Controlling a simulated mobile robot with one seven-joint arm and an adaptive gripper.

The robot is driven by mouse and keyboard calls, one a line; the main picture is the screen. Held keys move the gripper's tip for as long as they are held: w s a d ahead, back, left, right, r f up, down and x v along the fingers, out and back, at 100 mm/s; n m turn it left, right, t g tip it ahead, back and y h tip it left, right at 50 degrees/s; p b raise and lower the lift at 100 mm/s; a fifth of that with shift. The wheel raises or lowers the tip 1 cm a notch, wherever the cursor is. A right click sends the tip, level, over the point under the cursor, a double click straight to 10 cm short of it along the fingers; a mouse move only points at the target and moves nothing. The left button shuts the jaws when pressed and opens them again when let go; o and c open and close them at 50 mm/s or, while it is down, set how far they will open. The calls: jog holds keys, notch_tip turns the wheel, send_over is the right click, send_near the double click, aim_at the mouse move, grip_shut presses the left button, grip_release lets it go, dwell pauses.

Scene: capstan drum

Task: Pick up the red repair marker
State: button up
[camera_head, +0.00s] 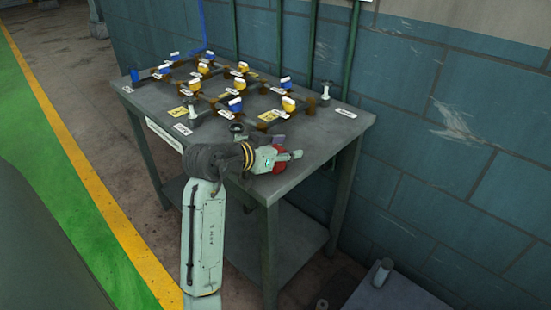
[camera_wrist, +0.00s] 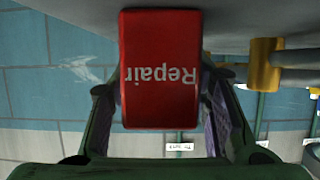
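The red repair marker (camera_wrist: 160,70) fills the middle of the wrist view, with its white "Repair" lettering upside down. In the head view the red marker (camera_head: 282,167) shows partly behind my gripper, at the near corner of the grey table. My gripper (camera_head: 287,155) reaches in over that corner. In the wrist view its fingers (camera_wrist: 162,112) stand on either side of the marker, with purple inner pads showing. The fingers look open around the marker. The marker hides the far ends of the pads, so contact there cannot be made out.
The grey table (camera_head: 312,133) carries brown pipework with several yellow and blue valve handles and white labels beyond my gripper. A blue block wall (camera_head: 440,150) stands on the right. A lower shelf (camera_head: 300,238) sits under the tabletop.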

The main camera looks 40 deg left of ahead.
jog(key=c, duration=0.9)
jog(key=shift+c, duration=0.2)
jog(key=shift+r, duration=0.15)
